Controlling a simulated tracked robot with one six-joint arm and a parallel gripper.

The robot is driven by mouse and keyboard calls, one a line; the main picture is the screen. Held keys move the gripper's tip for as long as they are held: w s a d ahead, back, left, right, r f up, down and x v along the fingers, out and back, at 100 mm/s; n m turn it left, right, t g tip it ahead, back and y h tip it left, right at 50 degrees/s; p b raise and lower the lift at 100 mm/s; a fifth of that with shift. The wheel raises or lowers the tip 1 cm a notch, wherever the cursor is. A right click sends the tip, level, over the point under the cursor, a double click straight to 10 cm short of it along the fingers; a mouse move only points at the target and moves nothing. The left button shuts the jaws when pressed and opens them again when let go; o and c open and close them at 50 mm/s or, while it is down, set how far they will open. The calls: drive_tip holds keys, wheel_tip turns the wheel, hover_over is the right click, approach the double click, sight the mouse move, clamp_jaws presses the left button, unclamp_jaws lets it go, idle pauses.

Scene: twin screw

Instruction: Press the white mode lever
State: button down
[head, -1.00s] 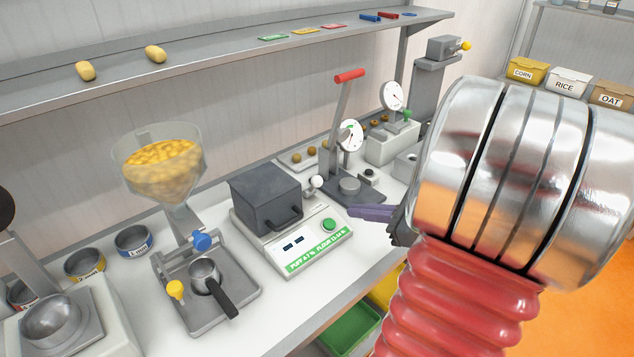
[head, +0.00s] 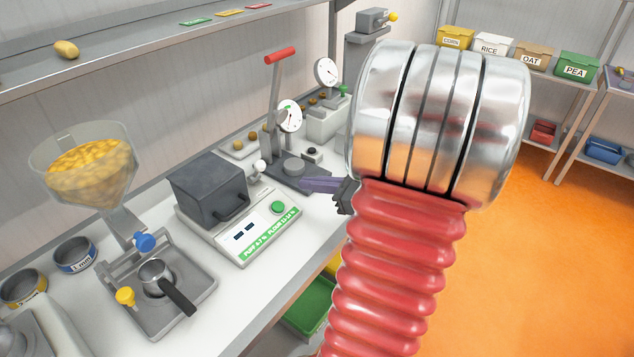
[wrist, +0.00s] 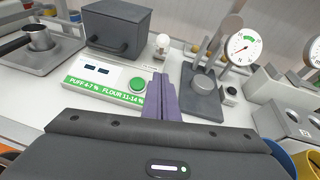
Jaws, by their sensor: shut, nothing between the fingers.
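The white mode lever (head: 260,166) has a round white knob and stands at the right side of the dark grey box on the analyser (head: 228,232). In the wrist view the lever (wrist: 163,42) shows just beyond my fingertips. My gripper (head: 304,183) has purple fingers, shut and empty. It is to the right of the lever in the head view, apart from it. In the wrist view my gripper (wrist: 161,78) lies between the green button (wrist: 137,84) and the grey press base (wrist: 190,100). The fingers hide part of the analyser's right edge.
The press with a red-handled lever (head: 281,57) stands behind my fingers, with dial gauges (head: 289,116) beyond. A hopper (head: 84,165) of yellow grains stands left of the analyser. A shelf (head: 130,62) runs above the bench. Orange floor (head: 520,270) is open at right.

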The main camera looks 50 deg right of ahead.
sight(257, 170)
drive_tip(key=x, duration=0.6)
drive_tip(key=shift+w+a+f, duration=0.1)
drive_tip(key=shift+w, duration=0.25)
drive_tip(key=w, duration=0.2)
drive_tip(key=r, duration=0.1)
drive_tip(key=shift+w+a+r, duration=0.15)
drive_tip(key=shift+w+a, duration=0.1)
drive_tip(key=shift+w, duration=0.15)
drive_tip(key=shift+w+a+r, duration=0.1)
drive_tip(key=shift+w+r, duration=0.1)
drive_tip(key=shift+w, duration=0.2)
